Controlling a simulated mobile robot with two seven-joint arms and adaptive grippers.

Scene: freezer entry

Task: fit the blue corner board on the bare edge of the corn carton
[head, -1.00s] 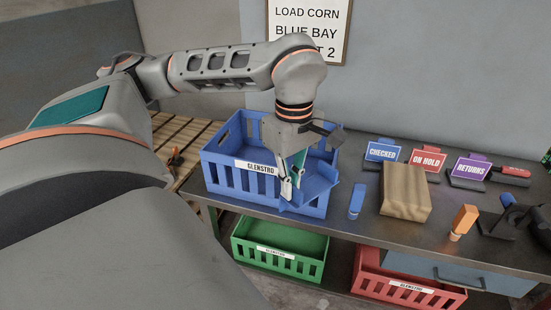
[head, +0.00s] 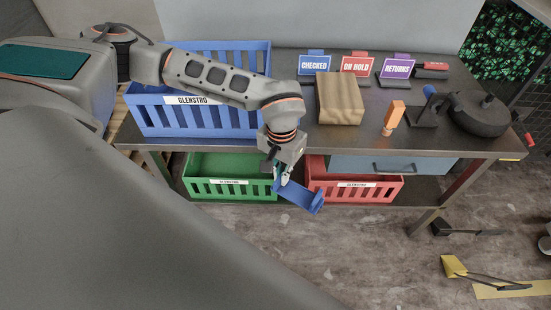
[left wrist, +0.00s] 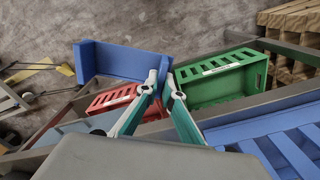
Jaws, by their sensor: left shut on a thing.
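The blue corner board (head: 302,194) is an angled, L-shaped piece. My left gripper (head: 281,178) is shut on one end of it and holds it in the air in front of the bench, before the lower shelf. In the left wrist view the board (left wrist: 122,62) extends to the left from the closed fingertips (left wrist: 160,84). The gripped part is partly hidden by the fingers. No corn carton is in view. My right gripper is not in view.
A blue crate (head: 205,118) stands on the bench at left. A wooden block (head: 339,98), an orange piece (head: 394,117) and a black tape dispenser (head: 478,112) stand to its right. Green (head: 233,188) and red (head: 352,187) crates are on the lower shelf. Floor in front is open.

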